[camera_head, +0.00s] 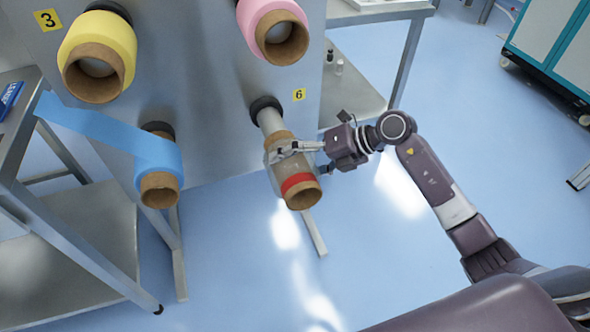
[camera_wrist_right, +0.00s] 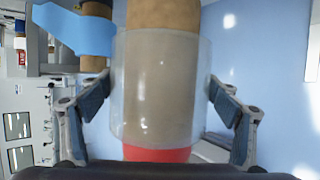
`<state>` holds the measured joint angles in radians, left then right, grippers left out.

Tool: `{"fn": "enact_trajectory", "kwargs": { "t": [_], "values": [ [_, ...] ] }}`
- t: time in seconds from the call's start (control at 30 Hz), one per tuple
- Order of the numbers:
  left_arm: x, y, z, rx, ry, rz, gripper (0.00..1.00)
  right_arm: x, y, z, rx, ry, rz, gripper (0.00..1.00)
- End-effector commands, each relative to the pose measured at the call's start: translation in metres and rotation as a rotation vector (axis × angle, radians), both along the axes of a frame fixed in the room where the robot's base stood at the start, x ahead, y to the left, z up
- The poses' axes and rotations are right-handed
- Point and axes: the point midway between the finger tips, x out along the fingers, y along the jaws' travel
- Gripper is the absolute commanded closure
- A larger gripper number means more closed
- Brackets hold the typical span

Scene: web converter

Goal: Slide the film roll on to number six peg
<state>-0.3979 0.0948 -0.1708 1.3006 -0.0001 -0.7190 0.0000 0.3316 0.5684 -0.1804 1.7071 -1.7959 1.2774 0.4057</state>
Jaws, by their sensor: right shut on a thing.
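The film roll is a brown cardboard core with clear film around its middle and a red band (camera_head: 297,181) near its near end. It also shows large in the right wrist view (camera_wrist_right: 158,85). My right gripper (camera_head: 290,150) is shut on the roll from the right, a finger on each side of it (camera_wrist_right: 160,108). The number six peg (camera_head: 269,120) is a grey shaft with a black collar, beside a yellow number label (camera_head: 299,94). The roll's far end is in line with the peg and meets or overlaps it; how deep the peg sits inside is hidden. My left gripper is out of view.
A yellow roll (camera_head: 100,45), a pink roll (camera_head: 270,20) and a blue roll (camera_head: 160,165) hang on neighbouring pegs of the grey panel (camera_head: 205,90). The blue film stretches left from its roll. A metal table (camera_head: 70,230) stands left. Open floor lies below.

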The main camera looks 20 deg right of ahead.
Motion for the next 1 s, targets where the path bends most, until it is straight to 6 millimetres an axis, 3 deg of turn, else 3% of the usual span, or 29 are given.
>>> {"fn": "enact_trajectory", "kwargs": {
  "t": [0.53,1.0],
  "values": [
    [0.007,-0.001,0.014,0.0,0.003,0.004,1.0,0.027,0.001,0.002,0.003,-0.004,-0.002,0.66],
    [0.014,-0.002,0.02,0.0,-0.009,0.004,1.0,0.03,0.001,0.002,0.003,-0.004,-0.001,0.66]
  ]
}}
